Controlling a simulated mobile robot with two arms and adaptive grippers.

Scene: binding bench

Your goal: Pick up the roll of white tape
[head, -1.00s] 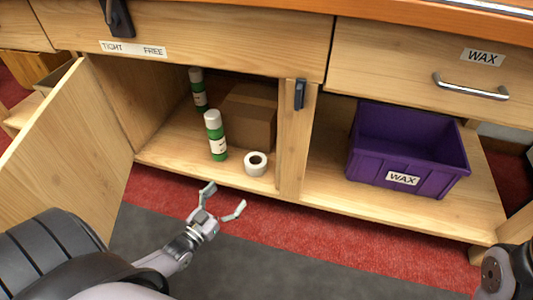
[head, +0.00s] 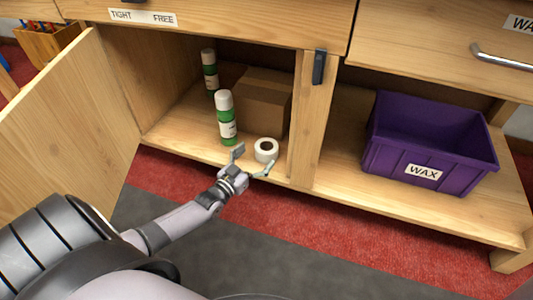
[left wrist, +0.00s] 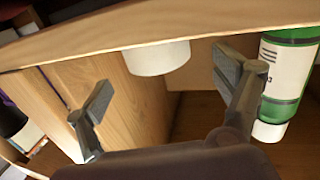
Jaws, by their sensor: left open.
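The roll of white tape (head: 266,150) lies flat on the cupboard's lower shelf, near its front edge, beside the upright post. It also shows in the left wrist view (left wrist: 158,57), between the two fingers and beyond them. My left gripper (head: 254,163) is open and empty just in front of the tape, at the shelf's front edge. In the left wrist view my left gripper (left wrist: 165,95) has its fingers spread wide, with no clear contact on the tape. My right gripper is not in view.
A green and white spray can (head: 227,118) stands left of the tape, and another can (head: 209,74) stands behind it. A cardboard box (head: 264,99) is behind the tape. An open door (head: 70,115) is at left; a purple WAX bin (head: 423,150) is right of the post.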

